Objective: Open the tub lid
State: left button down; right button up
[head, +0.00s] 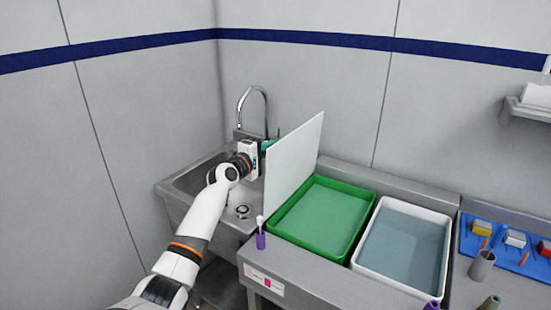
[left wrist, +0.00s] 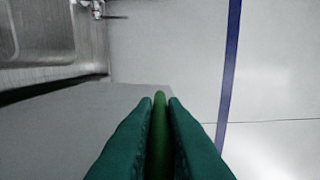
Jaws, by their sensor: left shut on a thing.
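A green tub (head: 340,258) sits on the steel counter, holding green liquid. A flat white lid (head: 293,165) stands steeply tilted up along the tub's left side, leaving the top of the tub uncovered. My left gripper (head: 268,146) is at the lid's left side, near its upper part, partly hidden behind it. In the left wrist view its teal fingers (left wrist: 160,102) are shut on a slim green handle (left wrist: 160,125). The handle's joint with the lid is hidden. A flat grey surface, seemingly the lid, lies behind the fingers there. My right gripper is out of view.
A white tub (head: 449,222) of bluish liquid stands right of the green one. A steel sink (head: 180,185) with a tall tap (head: 240,97) is at left. A purple bottle (head: 261,241) stands by the green tub's front corner. A blue mat (head: 465,240) lies at right.

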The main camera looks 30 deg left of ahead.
pick_arm(q)
jog(key=shift+a+n, duration=0.3)
jog(key=shift+a, duration=0.1)
jog(key=c, duration=1.5)
grip_release()
jog(key=shift+f, duration=0.1)
jog(key=shift+s, duration=0.1)
jog(key=s, duration=0.6)
jog(key=s+b, duration=0.1)
jog(key=s, duration=0.4)
jog(key=shift+s+a, duration=0.2)
jog(key=shift+s, duration=0.2)
